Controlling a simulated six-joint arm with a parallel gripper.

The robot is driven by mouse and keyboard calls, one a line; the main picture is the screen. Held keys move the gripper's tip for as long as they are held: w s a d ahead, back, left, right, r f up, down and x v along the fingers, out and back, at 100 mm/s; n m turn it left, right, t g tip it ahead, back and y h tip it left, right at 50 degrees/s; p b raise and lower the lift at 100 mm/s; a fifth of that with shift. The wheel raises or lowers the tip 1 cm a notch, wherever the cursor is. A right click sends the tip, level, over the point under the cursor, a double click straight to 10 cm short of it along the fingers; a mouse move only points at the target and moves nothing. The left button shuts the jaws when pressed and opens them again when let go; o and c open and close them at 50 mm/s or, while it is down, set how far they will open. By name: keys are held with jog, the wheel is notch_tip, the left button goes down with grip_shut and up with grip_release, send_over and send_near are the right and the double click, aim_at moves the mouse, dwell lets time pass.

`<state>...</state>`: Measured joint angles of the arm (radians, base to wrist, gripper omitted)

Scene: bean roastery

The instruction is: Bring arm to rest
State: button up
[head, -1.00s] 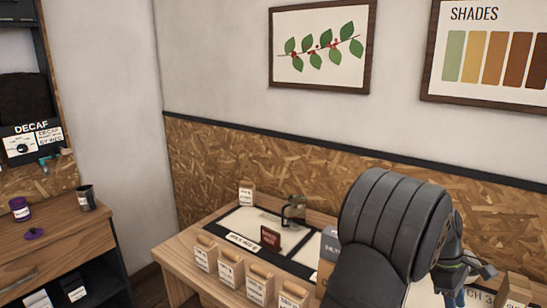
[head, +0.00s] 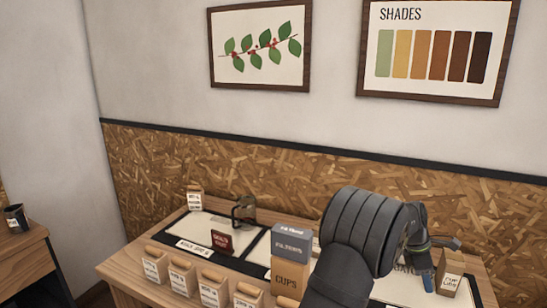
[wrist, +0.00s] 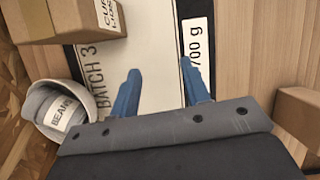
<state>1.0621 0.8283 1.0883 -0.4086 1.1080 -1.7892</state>
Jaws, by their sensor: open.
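My gripper (head: 427,281) hangs over the right end of the wooden table (head: 130,268) in the head view. Its blue fingers also show in the wrist view (wrist: 158,70), spread apart with nothing between them. They are above a white mat marked BATCH 3 (wrist: 145,30). My dark arm covers part of the table behind and in front of it.
A grey box marked FILTERS (head: 291,246) stands left of my arm. Several small bags line the front edge. In the wrist view a grey cup labelled BEANS (wrist: 55,110) lies tipped, and a cardboard box (wrist: 300,112) is at right.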

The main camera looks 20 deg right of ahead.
jog(key=w+f, duration=0.2)
jog(key=w, duration=0.1)
jog(key=w+f, duration=0.1)
jog(key=w, duration=0.1)
jog(key=shift+d+f, duration=0.1)
jog(key=shift+w+f, duration=0.35)
jog(key=shift+f, duration=0.15)
jog(key=s+r, duration=0.7)
jog(key=s, duration=0.4)
jog(key=w+a+m, duration=0.2)
jog(key=a, duration=0.4)
jog(key=shift+w+a+r+g+y, duration=0.2)
jog(key=shift+w+g+y, duration=0.1)
jog(key=shift+y, duration=0.1)
jog(key=shift+s+d, duration=0.1)
jog(key=shift+d, duration=0.05)
